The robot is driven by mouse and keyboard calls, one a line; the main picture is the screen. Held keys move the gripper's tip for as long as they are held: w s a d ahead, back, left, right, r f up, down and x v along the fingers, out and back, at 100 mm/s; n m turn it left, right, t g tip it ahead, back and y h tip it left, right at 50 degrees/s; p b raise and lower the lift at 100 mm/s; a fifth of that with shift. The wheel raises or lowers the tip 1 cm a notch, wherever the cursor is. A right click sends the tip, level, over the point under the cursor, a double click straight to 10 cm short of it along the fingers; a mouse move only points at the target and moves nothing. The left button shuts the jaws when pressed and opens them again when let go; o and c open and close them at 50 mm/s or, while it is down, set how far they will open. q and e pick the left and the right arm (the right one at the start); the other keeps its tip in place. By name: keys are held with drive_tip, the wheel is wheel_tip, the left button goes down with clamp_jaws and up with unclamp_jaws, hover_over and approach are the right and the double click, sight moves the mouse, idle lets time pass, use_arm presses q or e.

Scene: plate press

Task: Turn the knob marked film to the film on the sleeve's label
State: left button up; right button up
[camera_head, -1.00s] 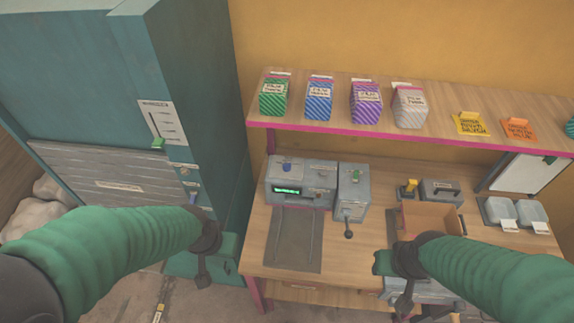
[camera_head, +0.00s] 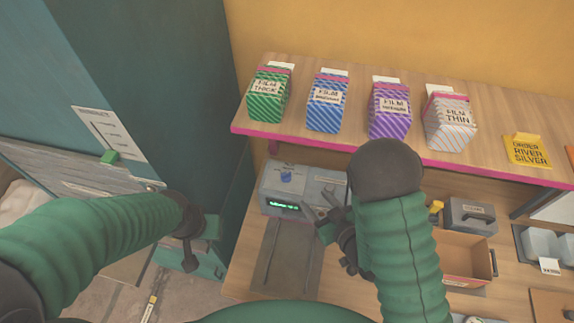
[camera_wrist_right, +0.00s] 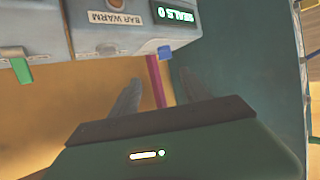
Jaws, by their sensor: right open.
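A grey sealer box (camera_head: 270,190) with a lit green display stands on the workbench. A blue knob (camera_head: 286,176) sits on its top; it also shows in the right wrist view (camera_wrist_right: 165,52), beyond the fingertips. A green knob (camera_wrist_right: 21,70) is on the neighbouring box, at the left of that view. I cannot read which knob is marked film, nor its setting. My right gripper (camera_head: 320,205) is open and empty, in front of the sealer's right part, apart from the blue knob. My left gripper (camera_head: 200,235) is low at the left; its jaws are unclear. I cannot identify the sleeve.
The shelf (camera_head: 480,158) above holds green, blue, purple and white film boxes, and a yellow card (camera_head: 526,150) reading "ORDER RIVER SILVER". A teal cabinet (camera_head: 190,80) stands left. A cardboard-coloured tray (camera_head: 468,258) is right of my right arm. A dark mat (camera_head: 280,262) lies before the sealer.

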drive_tip(key=s+a+b, duration=0.2)
drive_tip(key=b, duration=0.9)
approach(286, 175)
drive_tip(key=w+f, duration=0.2)
drive_tip(key=w, duration=0.1)
drive_tip(key=shift+a, duration=0.2)
drive_tip(key=x, duration=0.3)
drive_tip(key=a+b+x, duration=0.1)
drive_tip(key=x, duration=0.2)
drive_tip(key=shift+s+r, duration=0.25)
drive_tip(key=shift+w+a, duration=0.2)
drive_tip(key=shift+a, duration=0.05)
drive_tip(key=shift+s+d, duration=0.15)
drive_tip(key=shift+d, duration=0.25)
drive_tip(key=shift+c, duration=0.6)
drive_tip(key=shift+d+r, duration=0.1)
drive_tip(key=shift+d, duration=0.1)
drive_tip(key=c, duration=0.5)
drive_tip(key=shift+a, duration=0.1)
drive_tip(key=c, duration=0.5)
use_arm(q)
wheel_tip(286, 175, down, 12)
drive_tip(key=s+a, duration=0.1)
drive_tip(key=s, duration=0.1)
drive_tip(key=shift+s+a, duration=0.25)
drive_tip(key=shift+s, duration=0.1)
use_arm(e)
drive_tip(key=shift+a, duration=0.15)
clamp_jaws()
